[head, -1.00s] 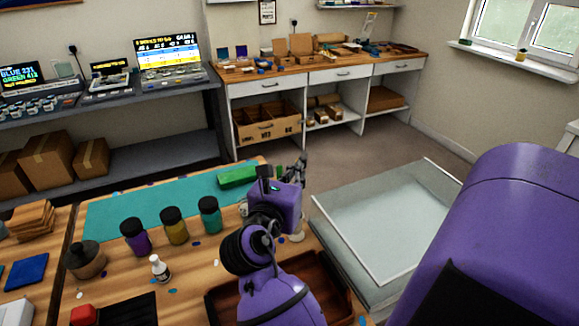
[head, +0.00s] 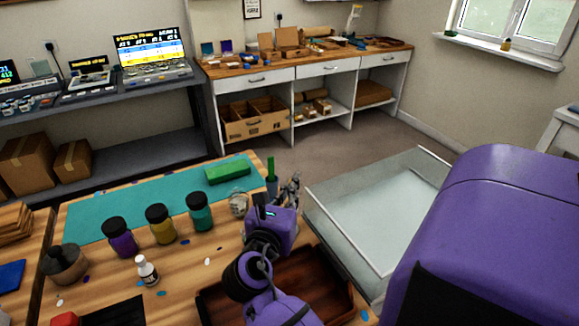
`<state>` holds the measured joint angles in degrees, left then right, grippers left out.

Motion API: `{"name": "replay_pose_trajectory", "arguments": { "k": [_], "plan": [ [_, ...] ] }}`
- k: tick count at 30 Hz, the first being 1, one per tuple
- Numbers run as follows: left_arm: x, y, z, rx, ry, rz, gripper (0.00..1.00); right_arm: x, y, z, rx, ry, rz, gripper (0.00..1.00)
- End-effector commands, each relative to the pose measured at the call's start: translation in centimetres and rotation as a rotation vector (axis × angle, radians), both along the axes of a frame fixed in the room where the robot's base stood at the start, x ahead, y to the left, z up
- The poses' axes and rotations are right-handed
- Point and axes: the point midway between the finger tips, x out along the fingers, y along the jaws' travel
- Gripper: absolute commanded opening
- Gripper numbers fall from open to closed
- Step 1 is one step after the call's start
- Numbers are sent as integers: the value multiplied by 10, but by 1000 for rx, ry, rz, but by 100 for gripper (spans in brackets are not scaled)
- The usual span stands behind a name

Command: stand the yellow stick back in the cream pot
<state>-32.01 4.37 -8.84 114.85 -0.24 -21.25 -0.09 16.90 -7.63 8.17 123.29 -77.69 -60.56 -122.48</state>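My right gripper (head: 290,190) is beyond its purple wrist, near the right end of the teal mat. Its grey fingers are small and partly hidden, so I cannot tell whether they are open or hold anything. I cannot make out a yellow stick. A pale roundish vessel (head: 238,204) stands just left of the wrist; I cannot tell whether it is the cream pot. A green upright piece (head: 271,168) stands in a small dark blue holder (head: 271,188) just left of the fingers. My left gripper is out of view.
A green block (head: 227,171) lies on the teal mat (head: 130,201). Purple, yellow and teal jars (head: 200,212) stand left of the wrist, with a small white bottle (head: 147,270) in front. A brown wooden tray (head: 325,285) lies beneath my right arm.

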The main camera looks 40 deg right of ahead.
Motion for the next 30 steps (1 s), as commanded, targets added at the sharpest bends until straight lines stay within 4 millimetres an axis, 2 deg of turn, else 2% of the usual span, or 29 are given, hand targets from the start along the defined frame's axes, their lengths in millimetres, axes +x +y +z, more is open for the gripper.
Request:
{"name": "replay_pose_trajectory", "arguments": {
  "k": [5, 11, 22, 26, 30],
  "plan": [
    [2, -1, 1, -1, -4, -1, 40, 0, 0, 0, -1, 0, 0, 0],
    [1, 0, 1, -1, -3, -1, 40, 0, 0, 0, 0, 0, 0, 27],
    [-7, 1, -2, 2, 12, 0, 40, 0, 0, 5, 0, -1, -1, 27],
    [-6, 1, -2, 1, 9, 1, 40, 0, 0, 24, 1, -7, -1, 27],
    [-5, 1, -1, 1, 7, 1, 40, 0, 0, 52, 1, -8, 0, 27]
  ]
}}
